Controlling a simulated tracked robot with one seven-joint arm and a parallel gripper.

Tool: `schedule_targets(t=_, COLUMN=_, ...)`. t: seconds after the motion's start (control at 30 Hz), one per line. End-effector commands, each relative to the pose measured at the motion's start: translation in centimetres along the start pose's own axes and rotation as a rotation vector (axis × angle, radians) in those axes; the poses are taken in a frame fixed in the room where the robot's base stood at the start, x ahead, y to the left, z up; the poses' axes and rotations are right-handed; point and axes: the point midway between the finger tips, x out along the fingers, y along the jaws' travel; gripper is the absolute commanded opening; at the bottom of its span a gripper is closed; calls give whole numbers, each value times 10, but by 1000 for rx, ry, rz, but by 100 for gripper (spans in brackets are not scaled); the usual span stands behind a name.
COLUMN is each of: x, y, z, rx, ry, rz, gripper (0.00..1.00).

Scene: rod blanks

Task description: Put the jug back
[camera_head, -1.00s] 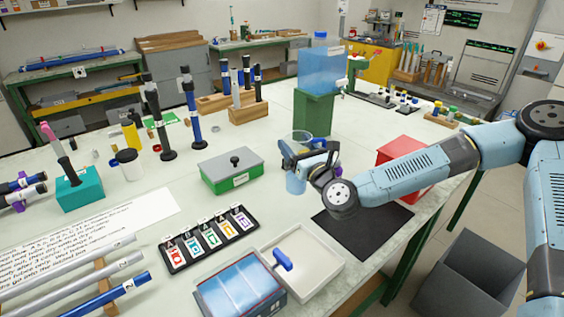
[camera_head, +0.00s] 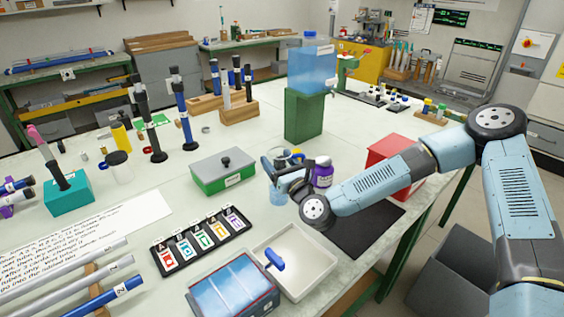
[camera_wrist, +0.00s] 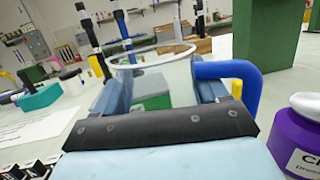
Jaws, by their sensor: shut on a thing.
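The jug (camera_wrist: 165,75) is clear, with a round open rim and a blue handle on its right in the wrist view. My gripper (camera_wrist: 160,98) is shut around the jug's body, a jaw on each side. The jug looks upright.
A purple bottle (camera_head: 322,173) stands close to the right of my gripper. A blue water tank (camera_head: 312,72) on a green stand (camera_head: 304,115) is behind. The lidded box (camera_head: 223,171), card rack (camera_head: 201,243), white tray (camera_head: 300,283), dark mat (camera_head: 368,232) and red box (camera_head: 394,160) are around.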

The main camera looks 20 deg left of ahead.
Motion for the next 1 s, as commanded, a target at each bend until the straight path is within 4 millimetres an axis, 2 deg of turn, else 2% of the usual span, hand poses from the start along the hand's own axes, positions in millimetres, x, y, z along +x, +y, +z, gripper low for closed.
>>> schedule_targets(t=0.03, x=0, y=0, z=-1, rx=1, ry=0, rz=0, gripper=0)
schedule_targets(t=0.07, x=0, y=0, z=-1, rx=0, ry=0, rz=0, gripper=74)
schedule_targets(t=0.1, x=0, y=0, z=-1, rx=0, ry=0, rz=0, gripper=78)
schedule_targets(t=0.33, x=0, y=-2, z=-1, rx=0, ry=0, rz=-2, gripper=99)
schedule_targets(t=0.63, x=-1, y=-3, z=1, rx=-1, ry=0, rz=-3, gripper=99)
schedule_targets(t=0.77, x=-15, y=-3, z=0, rx=1, ry=2, rz=-5, gripper=99)
schedule_targets(t=1.0, x=-60, y=-3, z=0, rx=2, ry=3, rz=-4, gripper=99)
